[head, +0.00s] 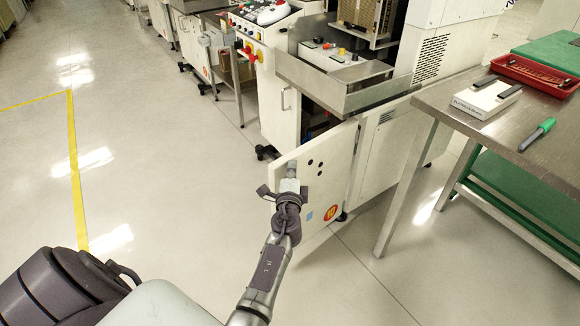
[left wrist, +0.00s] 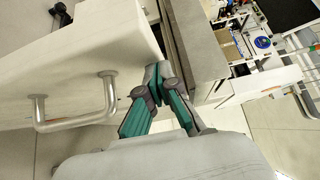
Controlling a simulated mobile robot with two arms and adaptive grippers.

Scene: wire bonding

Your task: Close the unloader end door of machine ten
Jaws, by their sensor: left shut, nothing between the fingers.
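The unloader end door (head: 330,165) is a cream panel with a round orange 10 sticker. It stands swung open from the low front of machine ten (head: 385,150), with a dark opening behind it. In the left wrist view the door (left wrist: 100,50) fills the upper left, with its silver bar handle (left wrist: 78,122). My left gripper (head: 290,186) is in front of the door, shut and empty. In the left wrist view its fingertips (left wrist: 158,75) are close to the door's edge; I cannot tell whether they touch. My right gripper is not in view.
A metal tray (head: 335,90) juts out above the door. The floor at the left is clear.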

